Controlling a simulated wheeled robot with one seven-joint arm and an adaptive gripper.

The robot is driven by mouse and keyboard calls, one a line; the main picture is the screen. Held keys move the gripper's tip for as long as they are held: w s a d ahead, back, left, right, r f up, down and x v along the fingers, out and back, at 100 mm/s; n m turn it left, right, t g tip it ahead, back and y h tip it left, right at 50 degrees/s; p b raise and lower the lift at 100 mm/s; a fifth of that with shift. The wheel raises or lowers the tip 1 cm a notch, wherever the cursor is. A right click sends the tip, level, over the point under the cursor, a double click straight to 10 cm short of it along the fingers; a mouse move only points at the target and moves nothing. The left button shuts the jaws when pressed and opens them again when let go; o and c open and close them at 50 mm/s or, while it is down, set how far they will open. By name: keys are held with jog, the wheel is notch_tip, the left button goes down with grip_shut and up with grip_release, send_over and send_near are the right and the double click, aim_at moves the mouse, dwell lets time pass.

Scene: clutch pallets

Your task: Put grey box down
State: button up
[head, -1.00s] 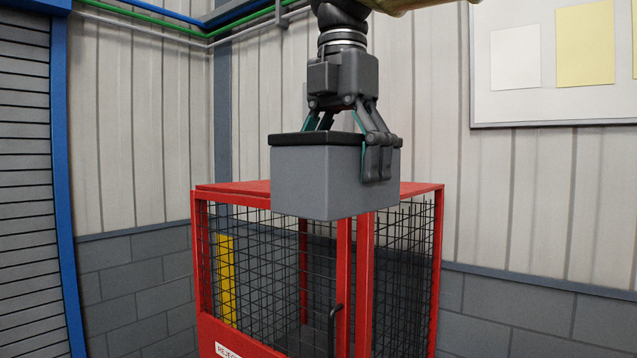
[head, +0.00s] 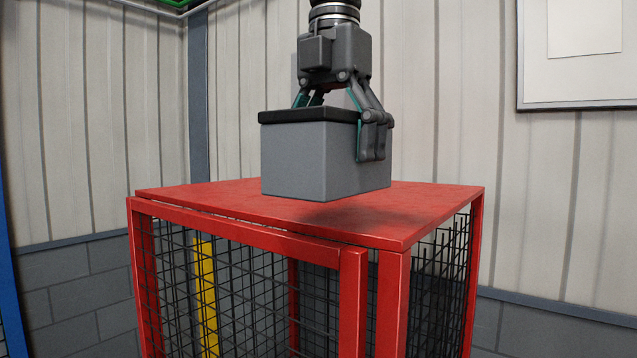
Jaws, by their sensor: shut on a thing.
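The grey box (head: 310,160) with a black top rim hangs upright in the middle of the head view. My gripper (head: 345,130) comes down from above and is shut on the box, with one finger outside its right side and the other partly hidden behind the rim. The box is over the flat red top (head: 220,203) of a mesh cage. A shadow lies on the red top near the box's lower right, and the box appears slightly above the surface.
The cage has red posts and black mesh sides (head: 240,290). Its red top is clear around the box. A yellow post (head: 206,295) shows through the mesh. Pale panelled walls with grey block below stand behind, with a white board (head: 580,50) at upper right.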

jog(key=shift+w+a+r+p, duration=0.15)
jog(key=shift+w+r+p, duration=0.15)
jog(key=shift+w+p, duration=0.05)
jog(key=w+p, duration=0.1)
jog(key=w, duration=0.2)
jog(key=w+f+p, duration=0.1)
jog(key=w, duration=0.2)
jog(key=w+a+p, duration=0.1)
jog(key=w, duration=0.2)
jog(key=shift+w+f+p, duration=0.15)
jog(key=shift+w+p, duration=0.25)
jog(key=shift+w+a+f+p, duration=0.15)
jog(key=shift+w+p, duration=0.35)
jog(key=shift+w, duration=0.45)
jog(key=shift+w+a+f+p, duration=0.15)
jog(key=shift+w+p, duration=0.3)
jog(key=shift+w, duration=0.5)
jog(key=shift+s+f+p, duration=0.2)
jog(key=shift+f+p, duration=0.45)
jog(key=shift+f, duration=0.15)
jog(key=shift+w+f+p, duration=0.15)
jog(key=shift+f+p, duration=0.2)
jog(key=shift+f, duration=0.55)
